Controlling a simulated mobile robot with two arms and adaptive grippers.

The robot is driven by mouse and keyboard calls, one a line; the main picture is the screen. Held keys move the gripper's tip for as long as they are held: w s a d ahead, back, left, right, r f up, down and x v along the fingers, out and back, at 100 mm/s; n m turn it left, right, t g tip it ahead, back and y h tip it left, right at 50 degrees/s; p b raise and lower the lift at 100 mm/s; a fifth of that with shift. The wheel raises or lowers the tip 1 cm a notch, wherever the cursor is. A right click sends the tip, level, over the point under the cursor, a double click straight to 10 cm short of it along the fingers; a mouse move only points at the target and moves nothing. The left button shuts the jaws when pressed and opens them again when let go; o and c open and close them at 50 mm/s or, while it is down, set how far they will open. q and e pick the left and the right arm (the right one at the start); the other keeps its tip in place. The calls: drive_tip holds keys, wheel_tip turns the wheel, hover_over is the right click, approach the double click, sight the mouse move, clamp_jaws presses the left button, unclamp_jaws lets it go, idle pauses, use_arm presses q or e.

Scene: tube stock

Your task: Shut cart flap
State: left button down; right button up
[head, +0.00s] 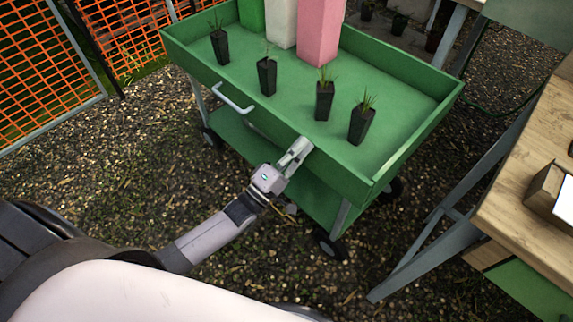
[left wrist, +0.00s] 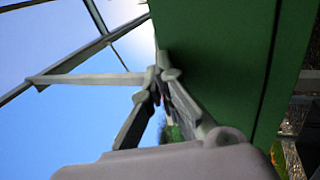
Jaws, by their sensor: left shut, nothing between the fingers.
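The green cart (head: 410,80) stands on the gravel in the head view. Its near side carries a green flap with a pale bar handle (head: 232,105); this flap (head: 338,175) looks upright or nearly so, and I cannot tell whether it is fully closed. My left gripper (head: 303,146) is at the outer face of the flap, right of the handle, shut and empty, touching or very close to it. In the left wrist view the shut fingers (left wrist: 155,85) are beside a large green panel (left wrist: 215,50). My right gripper is not in view.
Several small black pots with seedlings (head: 325,100) stand on the cart top, with green, white and pink blocks (head: 320,30) behind. A wooden table (head: 525,160) stands at right. Orange mesh fencing (head: 45,60) is at left. Open gravel lies left of the cart.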

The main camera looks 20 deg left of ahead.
use_arm(q)
drive_tip(key=shift+w, duration=0.15)
idle(0.5)
